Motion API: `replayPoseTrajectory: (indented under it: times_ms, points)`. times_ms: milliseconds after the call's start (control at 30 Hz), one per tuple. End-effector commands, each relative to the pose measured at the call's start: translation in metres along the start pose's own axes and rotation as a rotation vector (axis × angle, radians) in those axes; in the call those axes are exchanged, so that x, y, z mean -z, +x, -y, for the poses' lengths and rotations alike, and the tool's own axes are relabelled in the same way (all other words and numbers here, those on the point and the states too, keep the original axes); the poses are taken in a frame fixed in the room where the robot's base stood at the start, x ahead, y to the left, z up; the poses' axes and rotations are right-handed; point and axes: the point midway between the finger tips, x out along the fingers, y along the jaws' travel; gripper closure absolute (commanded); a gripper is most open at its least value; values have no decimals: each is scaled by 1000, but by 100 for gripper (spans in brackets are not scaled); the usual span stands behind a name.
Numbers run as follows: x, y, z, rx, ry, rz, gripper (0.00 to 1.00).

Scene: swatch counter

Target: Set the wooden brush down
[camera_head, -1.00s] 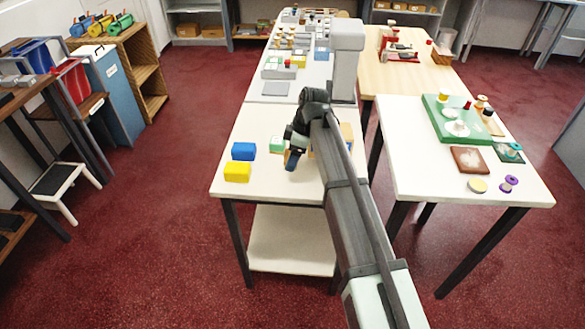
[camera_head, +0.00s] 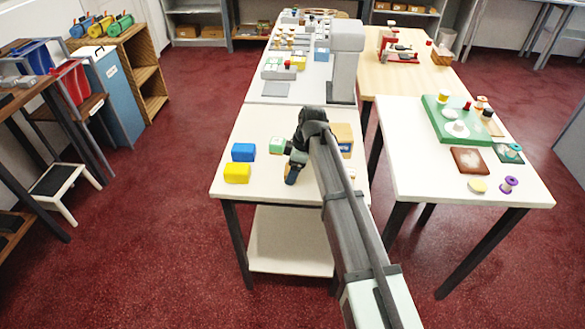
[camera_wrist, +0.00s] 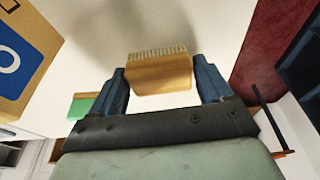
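The wooden brush (camera_wrist: 160,75), a tan block with a row of short bristles along its far edge, sits between the two blue fingers of my gripper (camera_wrist: 162,82) in the wrist view. Both fingers appear to press against its sides. The pale tabletop (camera_wrist: 210,25) lies beyond it, with a soft shadow, and the brush looks held above it; the exact gap cannot be told. In the head view my gripper (camera_head: 291,175) points down over the right-middle part of the white table (camera_head: 262,188). The brush is mostly hidden there by the gripper.
A blue block (camera_head: 243,152) and a yellow block (camera_head: 237,173) lie left of my gripper. A green-and-white block (camera_head: 277,145) is just behind it. A tan box (camera_head: 343,138) stands to its right, partly behind my arm.

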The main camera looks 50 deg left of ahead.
Motion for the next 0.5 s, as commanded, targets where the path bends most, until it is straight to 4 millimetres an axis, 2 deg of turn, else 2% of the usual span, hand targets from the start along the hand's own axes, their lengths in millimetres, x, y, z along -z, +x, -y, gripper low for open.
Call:
replayPoseTrajectory:
  times_ms: [33, 200, 500]
  points:
    - [0, 0, 0, 0, 0, 0, 16]
    - [0, 0, 0, 0, 0, 0, 1]
    - [1, -3, 0, 0, 0, 0, 1]
